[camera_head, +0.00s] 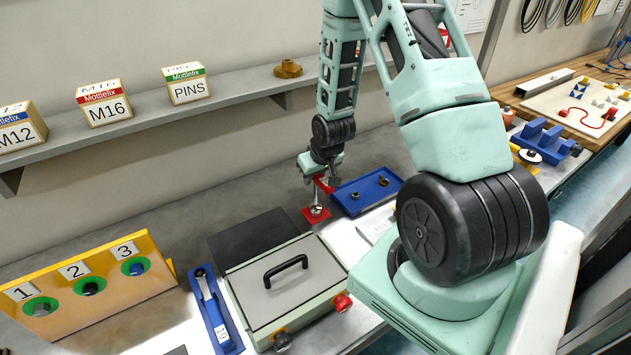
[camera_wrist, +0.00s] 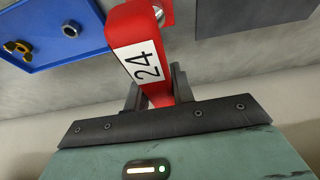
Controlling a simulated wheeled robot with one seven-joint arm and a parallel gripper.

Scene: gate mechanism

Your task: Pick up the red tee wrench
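The red tee wrench (camera_head: 323,186) stands in the head view at the back of the bench, its metal shaft over a small red pad (camera_head: 308,219). In the wrist view its red handle (camera_wrist: 131,25) bears a white label reading 24. The handle's near end lies between the two fingers of my gripper (camera_wrist: 160,92), which sit close against both its sides. My gripper (camera_head: 322,178) appears shut on the handle. The handle hides most of the shaft in the wrist view.
A blue tray (camera_head: 345,203) with small metal parts lies just right of the wrench. A grey-lidded box (camera_head: 262,301) with a black handle stands in front. A shelf (camera_head: 228,99) with labelled boxes runs behind. A yellow numbered panel (camera_head: 62,307) is at left.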

